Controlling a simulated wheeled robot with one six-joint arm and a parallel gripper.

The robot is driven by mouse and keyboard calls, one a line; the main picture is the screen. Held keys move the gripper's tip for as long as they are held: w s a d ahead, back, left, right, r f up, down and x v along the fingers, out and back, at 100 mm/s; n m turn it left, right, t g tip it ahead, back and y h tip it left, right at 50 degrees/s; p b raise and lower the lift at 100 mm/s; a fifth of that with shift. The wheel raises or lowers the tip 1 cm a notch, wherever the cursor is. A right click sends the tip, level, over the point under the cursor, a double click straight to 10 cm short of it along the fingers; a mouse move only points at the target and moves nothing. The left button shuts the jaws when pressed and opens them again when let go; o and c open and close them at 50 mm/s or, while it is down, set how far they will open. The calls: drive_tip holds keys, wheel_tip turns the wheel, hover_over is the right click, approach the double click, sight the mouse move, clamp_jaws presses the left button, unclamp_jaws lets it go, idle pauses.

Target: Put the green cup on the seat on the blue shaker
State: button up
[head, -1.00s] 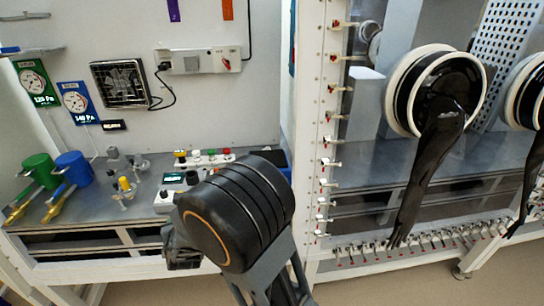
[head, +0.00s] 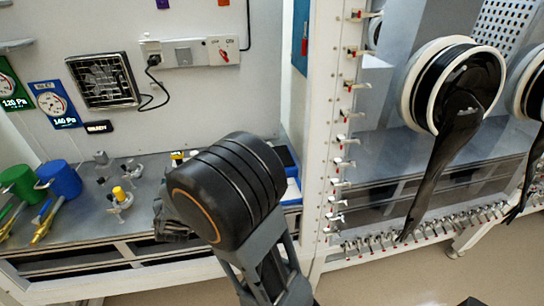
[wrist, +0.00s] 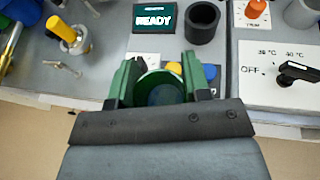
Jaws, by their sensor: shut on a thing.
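My gripper (wrist: 158,84) is shut on the green cup (wrist: 160,90), whose round open mouth shows between the fingers in the wrist view. In the head view my gripper (head: 172,220) is dark and mostly hidden by my arm, and the cup does not show. A dark-topped box with blue edges (head: 286,157) stands at the right end of the bench, partly behind my arm. I cannot tell whether it is the blue shaker, and no seat shows clearly on it.
Near the cup are a READY display (wrist: 154,18), a dark round holder (wrist: 203,20), and a white panel (wrist: 262,70) with an orange knob and black lever. Green (head: 20,183) and blue (head: 62,179) cylinders and a yellow-topped valve (head: 120,196) stand left. Glovebox frame (head: 322,120) rises right.

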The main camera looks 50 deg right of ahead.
drive_tip(key=s+d+r+m+g+h, duration=0.4)
drive_tip(key=d+r+m, duration=0.1)
drive_tip(key=d, duration=0.5)
drive_tip(key=s+d+r+m+g+h, duration=0.3)
drive_tip(key=s+d+r+m+g, duration=0.15)
drive_tip(key=d, duration=0.45)
drive_tip(key=s+d+r+m+g, duration=0.1)
drive_tip(key=s+d+m+g, duration=0.3)
drive_tip(key=s, duration=0.4)
drive_tip(key=s+d+r+m+g, duration=0.2)
drive_tip(key=s+d+m+g, duration=0.1)
drive_tip(key=s, duration=0.4)
drive_tip(key=shift+s+d+r+m+g, duration=0.15)
drive_tip(key=shift+s+d+m+g, duration=0.35)
drive_tip(key=shift+g, duration=0.35)
drive_tip(key=shift+w+a, duration=0.1)
drive_tip(key=shift+w, duration=0.05)
